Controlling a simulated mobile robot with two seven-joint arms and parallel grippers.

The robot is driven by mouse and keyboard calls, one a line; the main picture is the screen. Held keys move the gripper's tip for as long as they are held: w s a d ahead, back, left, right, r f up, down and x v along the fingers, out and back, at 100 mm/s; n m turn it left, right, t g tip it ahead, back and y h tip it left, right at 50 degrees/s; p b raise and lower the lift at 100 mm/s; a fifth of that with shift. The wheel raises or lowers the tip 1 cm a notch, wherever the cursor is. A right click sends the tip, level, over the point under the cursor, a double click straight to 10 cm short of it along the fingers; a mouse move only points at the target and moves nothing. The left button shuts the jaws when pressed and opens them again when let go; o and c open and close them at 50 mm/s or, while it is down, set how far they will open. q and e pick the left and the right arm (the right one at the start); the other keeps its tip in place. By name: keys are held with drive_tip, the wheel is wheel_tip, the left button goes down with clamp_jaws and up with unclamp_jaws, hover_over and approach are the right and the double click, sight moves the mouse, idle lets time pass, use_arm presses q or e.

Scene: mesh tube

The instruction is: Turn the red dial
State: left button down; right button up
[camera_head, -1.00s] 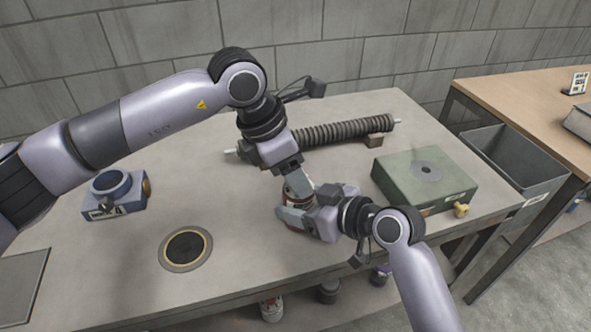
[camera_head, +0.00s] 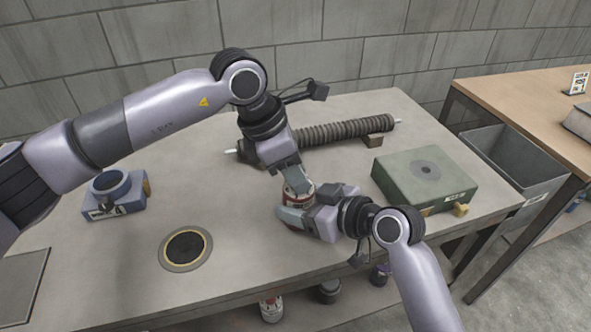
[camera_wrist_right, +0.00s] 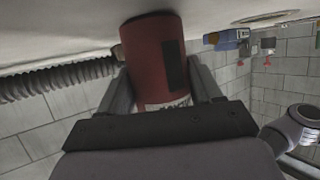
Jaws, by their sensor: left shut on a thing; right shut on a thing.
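A red can-like cylinder with a pale band (camera_head: 298,193) stands on the table, mostly covered by both grippers. My left gripper (camera_head: 296,184) reaches down from above and is shut on its upper part. My right gripper (camera_head: 284,207) comes in from the right and is shut around its lower part. In the right wrist view the red cylinder (camera_wrist_right: 155,60) sits between the two grey fingers, showing a dark patch and a pale printed label. I cannot tell a separate red dial on it; its top is hidden by the left gripper.
A ribbed tube (camera_head: 345,130) lies behind the grippers. A green box (camera_head: 425,178) stands right, a blue device (camera_head: 116,200) left. A dark round disc (camera_head: 186,249) is set in the table front. A grey bin (camera_head: 512,158) stands beyond the table's right edge.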

use_arm(q)
drive_tip(key=m+g, duration=0.1)
drive_tip(key=m, duration=0.1)
drive_tip(key=m+g, duration=0.1)
drive_tip(key=m, duration=0.2)
drive_tip(key=shift+w, duration=0.2)
drive_tip(key=m+g, duration=0.1)
drive_tip(key=m, duration=0.1)
drive_tip(key=m+y, duration=0.1)
drive_tip(key=m, duration=0.2)
drive_tip(key=shift+w+d+m+g, duration=0.1)
drive_tip(key=shift+m+g, duration=0.2)
drive_tip(key=shift+g, duration=0.1)
drive_tip(key=m+y, duration=0.1)
drive_tip(key=m, duration=0.1)
drive_tip(key=m+g, duration=0.1)
drive_tip(key=m, duration=0.2)
drive_tip(key=shift+w+d+y, duration=0.1)
drive_tip(key=shift+y, duration=0.3)
drive_tip(key=shift+m+g+y, duration=0.3)
drive_tip(key=shift+m+y, duration=0.5)
drive_tip(key=shift+m, duration=1.6)
drive_tip(key=c, duration=0.8)
unclamp_jaws()
drive_tip(key=shift+d, duration=0.1)
